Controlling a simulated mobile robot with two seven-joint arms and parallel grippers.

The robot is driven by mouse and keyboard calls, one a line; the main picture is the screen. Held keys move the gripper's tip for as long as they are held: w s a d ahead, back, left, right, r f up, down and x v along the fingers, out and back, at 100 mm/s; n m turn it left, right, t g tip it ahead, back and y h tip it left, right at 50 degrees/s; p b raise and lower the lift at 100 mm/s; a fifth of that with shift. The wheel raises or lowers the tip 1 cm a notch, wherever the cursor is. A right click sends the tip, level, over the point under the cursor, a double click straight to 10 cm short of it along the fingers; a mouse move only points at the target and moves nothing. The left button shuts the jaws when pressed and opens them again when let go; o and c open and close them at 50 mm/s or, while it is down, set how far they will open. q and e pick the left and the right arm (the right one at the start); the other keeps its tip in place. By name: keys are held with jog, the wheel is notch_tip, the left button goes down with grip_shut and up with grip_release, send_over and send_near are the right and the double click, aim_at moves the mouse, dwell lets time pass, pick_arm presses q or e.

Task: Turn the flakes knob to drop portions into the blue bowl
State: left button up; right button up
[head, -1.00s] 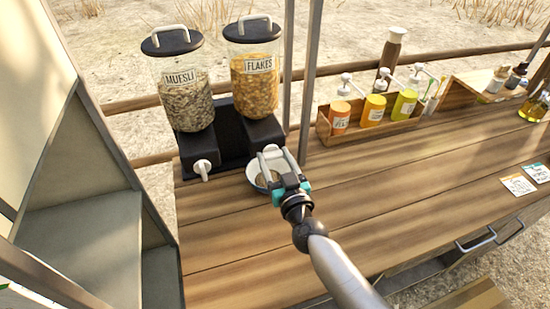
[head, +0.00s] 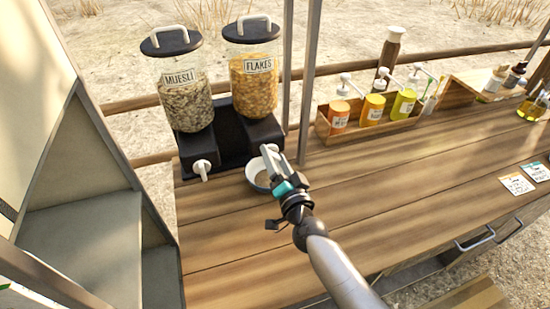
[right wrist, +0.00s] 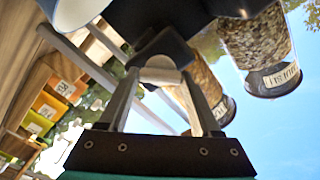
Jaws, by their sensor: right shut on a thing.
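The flakes dispenser (head: 254,85) is a clear jar of orange-brown flakes with a dark lid, on a black base. My right gripper (head: 268,156) is at the front of that base, rolled to one side. In the right wrist view its fingers (right wrist: 163,80) are shut on the pale flakes knob (right wrist: 160,72). The blue bowl (head: 254,180), pale inside, stands on the counter below and partly behind the gripper. Its rim also shows in the right wrist view (right wrist: 80,12). Its contents are unclear. My left gripper is not in view.
The muesli dispenser (head: 188,100) stands left of the flakes, its white knob (head: 202,168) free. A metal post (head: 308,80) rises just right of the dispensers. A wooden caddy (head: 372,126) holds pump bottles. Two cards lie at the right. The counter's middle is clear.

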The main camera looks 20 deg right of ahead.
jog(key=m, duration=0.4)
jog(key=shift+f+m+b, duration=0.1)
jog(key=shift+m+b, duration=0.2)
jog(key=shift+m, duration=1.9)
jog(key=shift+b, duration=0.3)
jog(key=o, duration=1.4)
jog(key=shift+s, duration=0.15)
jog(key=s, duration=1)
jog(key=s+b, duration=0.1)
jog(key=s, duration=0.4)
jog(key=shift+d, duration=0.3)
